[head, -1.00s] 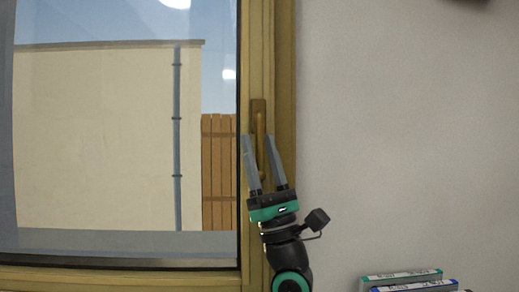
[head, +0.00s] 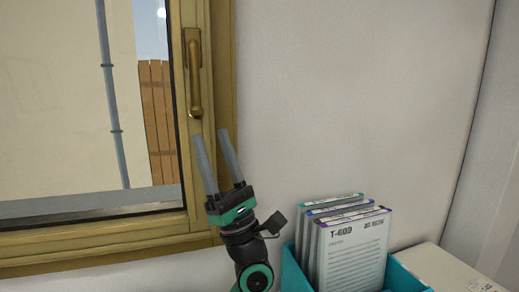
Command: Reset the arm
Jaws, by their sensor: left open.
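My left gripper (head: 216,150) points upward in the lower middle of the head view, with its two grey fingers apart and nothing between them. Its tips are just below the window handle (head: 194,85), near the right side of the window frame, and look apart from the handle. The handle hangs straight down on the frame. My right gripper does not show.
A teal bin (head: 294,271) holding several upright packs (head: 352,250) stands at the lower right of the gripper. A white box (head: 440,268) lies farther right. The window frame (head: 100,238) runs along the left, and bare wall (head: 350,100) fills the upper right.

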